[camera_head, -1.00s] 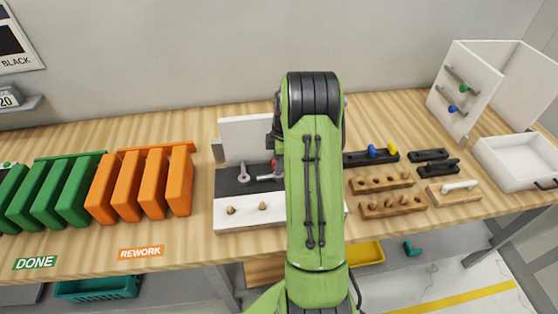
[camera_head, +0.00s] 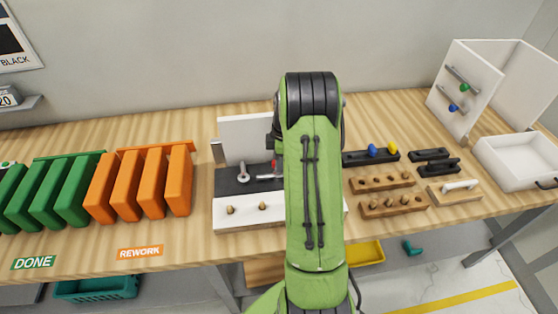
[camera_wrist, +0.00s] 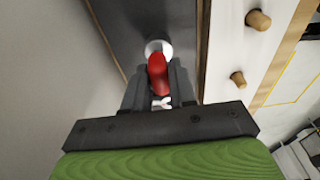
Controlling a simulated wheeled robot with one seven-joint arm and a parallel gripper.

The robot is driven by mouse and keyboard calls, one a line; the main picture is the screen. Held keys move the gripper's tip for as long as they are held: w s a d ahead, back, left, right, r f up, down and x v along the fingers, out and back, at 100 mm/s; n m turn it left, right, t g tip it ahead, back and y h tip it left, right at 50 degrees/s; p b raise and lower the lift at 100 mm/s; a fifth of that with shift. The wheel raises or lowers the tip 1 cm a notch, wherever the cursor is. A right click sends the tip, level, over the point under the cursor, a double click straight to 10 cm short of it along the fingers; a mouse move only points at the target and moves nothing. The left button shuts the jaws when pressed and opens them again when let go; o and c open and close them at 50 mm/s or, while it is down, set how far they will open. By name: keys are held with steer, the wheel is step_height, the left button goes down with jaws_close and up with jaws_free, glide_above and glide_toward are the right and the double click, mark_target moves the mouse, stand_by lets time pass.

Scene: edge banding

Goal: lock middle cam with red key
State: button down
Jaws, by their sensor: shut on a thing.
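The red key (camera_wrist: 158,74) stands between the fingers of my gripper (camera_wrist: 157,82) in the wrist view, and the gripper is shut on it. The key's far end meets a round pale metal cam (camera_wrist: 155,47) on the dark strip of the fixture; I cannot tell how deeply it is seated. In the head view my arm hides the gripper and most of the key. A bit of red and a grey metal part (camera_head: 265,177) show just left of the arm. Another grey metal cam (camera_head: 243,173) sits further left on the dark strip (camera_head: 226,183).
Wooden pegs (camera_head: 231,210) stand on the white front strip. An upright white board (camera_head: 244,139) is behind the fixture. Orange bins (camera_head: 178,180) are to the left. Black holders (camera_head: 361,158) and wooden peg blocks (camera_head: 381,184) are to the right.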

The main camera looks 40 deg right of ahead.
steer(key=shift+f+b, duration=0.7)
steer(key=shift+f, duration=0.1)
stand_by(0.5)
